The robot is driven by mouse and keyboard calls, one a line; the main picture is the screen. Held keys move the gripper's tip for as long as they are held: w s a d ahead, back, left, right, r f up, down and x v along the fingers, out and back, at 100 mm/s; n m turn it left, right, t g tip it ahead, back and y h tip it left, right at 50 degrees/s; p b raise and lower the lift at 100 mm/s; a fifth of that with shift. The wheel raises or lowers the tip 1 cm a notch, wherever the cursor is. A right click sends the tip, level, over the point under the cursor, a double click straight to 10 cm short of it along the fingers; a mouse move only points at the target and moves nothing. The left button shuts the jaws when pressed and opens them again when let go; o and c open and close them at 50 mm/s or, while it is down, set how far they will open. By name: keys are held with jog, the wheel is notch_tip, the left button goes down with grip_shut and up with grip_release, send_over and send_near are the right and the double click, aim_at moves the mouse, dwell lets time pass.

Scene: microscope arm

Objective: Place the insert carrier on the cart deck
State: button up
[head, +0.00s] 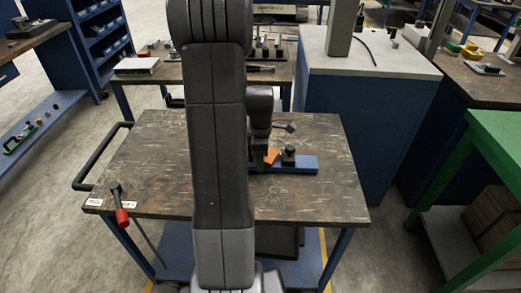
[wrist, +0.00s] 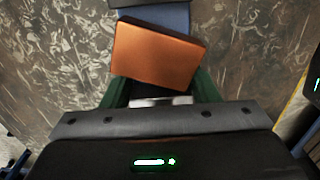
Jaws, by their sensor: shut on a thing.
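In the wrist view the orange block (wrist: 155,53) fills the space ahead of my gripper (wrist: 160,92), turned slightly against the blue bar (wrist: 165,14). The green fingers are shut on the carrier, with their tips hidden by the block. My arm hides part of the deck.
A red-handled lever (head: 121,207) is at the deck's front left corner, and a black push handle (head: 95,163) is on the left. A blue cabinet (head: 350,115) stands behind right, a green table (head: 490,150) to the right. The deck's left side is mostly bare.

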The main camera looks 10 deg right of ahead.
jog(key=shift+f, duration=0.2)
jog(key=shift+f, duration=0.15)
jog(key=o, duration=1.4)
jog(key=shift+o, duration=0.2)
notch_tip(320, 180, up, 12)
jog(key=shift+p, duration=0.35)
